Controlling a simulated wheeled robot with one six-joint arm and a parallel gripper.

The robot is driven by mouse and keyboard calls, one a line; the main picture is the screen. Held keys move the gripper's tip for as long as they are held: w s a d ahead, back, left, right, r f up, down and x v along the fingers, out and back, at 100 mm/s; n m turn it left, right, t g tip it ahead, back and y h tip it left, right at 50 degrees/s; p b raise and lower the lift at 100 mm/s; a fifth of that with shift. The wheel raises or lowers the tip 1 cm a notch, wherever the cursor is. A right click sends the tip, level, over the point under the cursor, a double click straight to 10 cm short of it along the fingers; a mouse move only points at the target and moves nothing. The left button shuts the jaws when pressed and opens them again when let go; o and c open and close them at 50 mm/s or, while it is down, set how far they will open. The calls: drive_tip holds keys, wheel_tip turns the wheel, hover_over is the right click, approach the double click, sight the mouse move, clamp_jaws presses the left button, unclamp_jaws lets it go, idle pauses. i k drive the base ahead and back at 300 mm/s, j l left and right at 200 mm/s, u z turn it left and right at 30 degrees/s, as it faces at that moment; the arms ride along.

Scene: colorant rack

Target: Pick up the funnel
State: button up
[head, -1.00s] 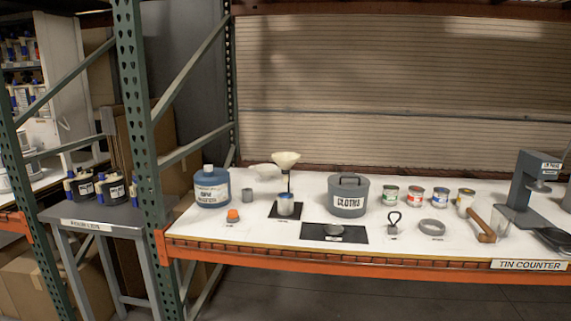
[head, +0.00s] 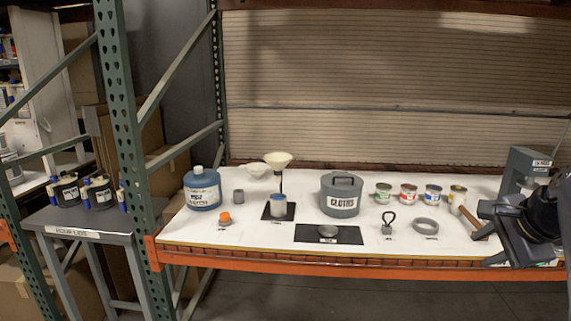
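A cream funnel (head: 278,158) sits upright, wide mouth up, on a thin dark stand on the white shelf, left of the middle. Dark parts of my arm and gripper (head: 541,222) show at the right edge, in front of the grey press. They are far to the right of the funnel and apart from it.
A blue jug (head: 202,188) and a grey cloths bin (head: 344,195) stand either side. Several small tins stand right of the bin. A green upright (head: 122,130) bounds the shelf at left.

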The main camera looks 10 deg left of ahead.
sight(277, 162)
drive_tip(key=i+j, duration=0.35)
drive_tip(key=j, duration=0.15)
drive_tip(key=i+j, duration=0.7)
drive_tip(key=j, duration=0.25)
drive_tip(key=i+j, duration=0.75)
drive_tip(key=j, duration=0.2)
drive_tip(key=l+z, duration=0.05)
